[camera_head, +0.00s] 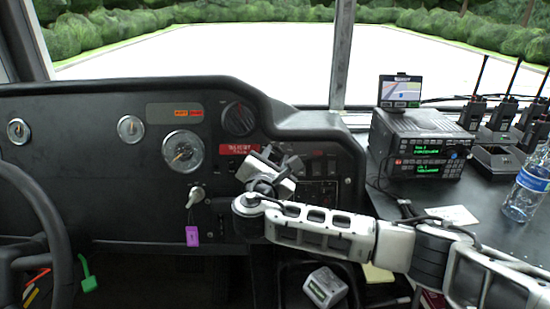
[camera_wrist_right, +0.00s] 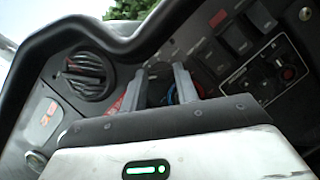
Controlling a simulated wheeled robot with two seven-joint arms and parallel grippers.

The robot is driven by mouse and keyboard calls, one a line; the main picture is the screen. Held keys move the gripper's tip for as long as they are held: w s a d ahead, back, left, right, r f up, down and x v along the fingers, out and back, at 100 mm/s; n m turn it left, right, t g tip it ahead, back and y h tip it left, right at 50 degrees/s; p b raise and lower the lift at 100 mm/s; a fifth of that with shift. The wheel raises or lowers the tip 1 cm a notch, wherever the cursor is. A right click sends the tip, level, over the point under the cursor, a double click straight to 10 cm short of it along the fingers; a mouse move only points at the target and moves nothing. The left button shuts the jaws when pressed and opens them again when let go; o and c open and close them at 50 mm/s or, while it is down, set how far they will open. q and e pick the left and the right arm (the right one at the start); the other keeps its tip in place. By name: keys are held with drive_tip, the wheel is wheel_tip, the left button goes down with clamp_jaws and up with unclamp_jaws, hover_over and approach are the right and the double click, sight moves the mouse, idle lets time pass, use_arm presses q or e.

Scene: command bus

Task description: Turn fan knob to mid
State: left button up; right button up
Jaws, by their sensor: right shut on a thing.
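My right gripper (camera_head: 268,163) reaches the dashboard just right of a red label (camera_head: 238,149). In the right wrist view, its two grey fingers (camera_wrist_right: 160,80) stand on either side of a dark knob (camera_wrist_right: 160,94), taken to be the fan knob, and are shut on it. The gripper hides most of the knob in the head view, and its pointer and markings cannot be read. My left gripper is out of view.
A round air vent (camera_head: 238,118) sits above the label; it also shows in the wrist view (camera_wrist_right: 86,75). Switches (camera_wrist_right: 238,42) lie right of the fingers. A key (camera_head: 195,196) with a purple tag (camera_head: 192,236) is at left. Radios (camera_head: 425,145) and a bottle (camera_head: 526,187) stand at right.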

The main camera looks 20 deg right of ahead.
drive_tip(key=m+g, duration=0.1)
drive_tip(key=m, duration=0.1)
drive_tip(key=shift+a+m+h+p, duration=0.1)
drive_tip(key=shift+m+h+p, duration=0.2)
drive_tip(key=shift+h, duration=0.1)
drive_tip(key=m+g+p, duration=0.1)
drive_tip(key=m, duration=0.3)
drive_tip(key=shift+g, duration=0.3)
drive_tip(key=m+g+p, duration=0.1)
drive_tip(key=m, duration=0.2)
drive_tip(key=shift+r, duration=0.15)
drive_tip(key=m+g+p, duration=0.1)
drive_tip(key=m+p, duration=0.1)
drive_tip(key=m, duration=0.2)
drive_tip(key=shift+r+g+p, duration=0.15)
drive_tip(key=shift+g+p, duration=0.2)
drive_tip(key=shift+g, duration=0.05)
drive_tip(key=m+g+y+p, duration=0.1)
drive_tip(key=m+p, duration=0.1)
drive_tip(key=m, duration=0.1)
drive_tip(key=shift+w+m+y, duration=0.1)
drive_tip(key=shift+m+y, duration=0.2)
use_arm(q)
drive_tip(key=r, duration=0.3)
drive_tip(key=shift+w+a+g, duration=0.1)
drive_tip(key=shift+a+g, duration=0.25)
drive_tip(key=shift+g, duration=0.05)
use_arm(e)
drive_tip(key=shift+m, duration=0.3)
drive_tip(key=o, duration=1)
